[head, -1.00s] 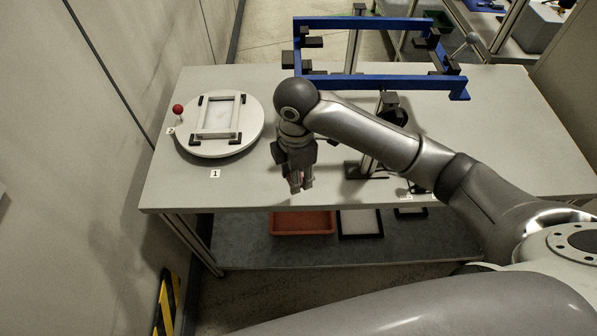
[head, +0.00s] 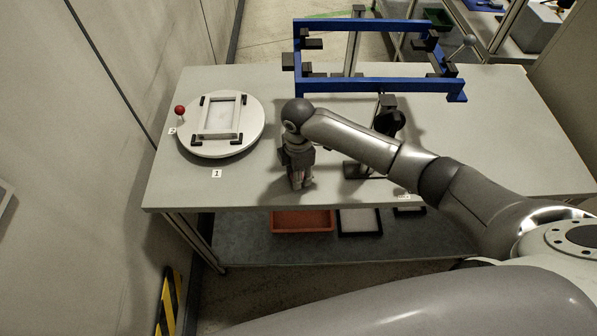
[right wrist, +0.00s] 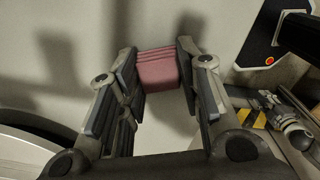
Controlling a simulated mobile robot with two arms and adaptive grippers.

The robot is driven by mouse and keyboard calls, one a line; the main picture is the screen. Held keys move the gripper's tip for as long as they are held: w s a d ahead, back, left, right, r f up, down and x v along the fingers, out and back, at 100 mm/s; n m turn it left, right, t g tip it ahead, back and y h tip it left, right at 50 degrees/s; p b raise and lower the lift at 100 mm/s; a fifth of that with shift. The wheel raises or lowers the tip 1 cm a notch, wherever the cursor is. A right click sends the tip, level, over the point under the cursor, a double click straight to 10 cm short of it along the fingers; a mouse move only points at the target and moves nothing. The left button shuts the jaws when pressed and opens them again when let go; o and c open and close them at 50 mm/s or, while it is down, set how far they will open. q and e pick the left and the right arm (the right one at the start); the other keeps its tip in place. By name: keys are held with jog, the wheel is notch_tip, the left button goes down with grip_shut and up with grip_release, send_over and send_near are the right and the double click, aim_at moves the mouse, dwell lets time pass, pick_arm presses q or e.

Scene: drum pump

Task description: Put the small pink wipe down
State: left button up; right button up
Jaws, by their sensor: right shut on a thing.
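The small pink wipe (right wrist: 158,71) is a folded pink cloth between the two fingers of my right gripper (right wrist: 160,75) in the right wrist view. The fingers press on it from both sides. In the head view my right gripper (head: 299,184) points down over the front part of the grey table (head: 250,187), to the right of the round white plate. The wipe is mostly hidden by the fingers there. I cannot tell whether it touches the tabletop. My left gripper is not in view.
A round white turntable (head: 250,133) with a rectangular frame (head: 220,116) and a red ball knob (head: 180,110) stands at the left. A blue frame (head: 375,84) on posts spans the back. A red tray (head: 302,221) lies on the lower shelf. The tabletop's front left is clear.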

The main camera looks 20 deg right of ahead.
jog(key=shift+f, duration=0.1)
jog(key=shift+f, duration=0.1)
jog(key=o, duration=1)
notch_tip(320, 180, up, 12)
jog(key=shift+r+b, duration=0.25)
jog(key=shift+b, duration=0.65)
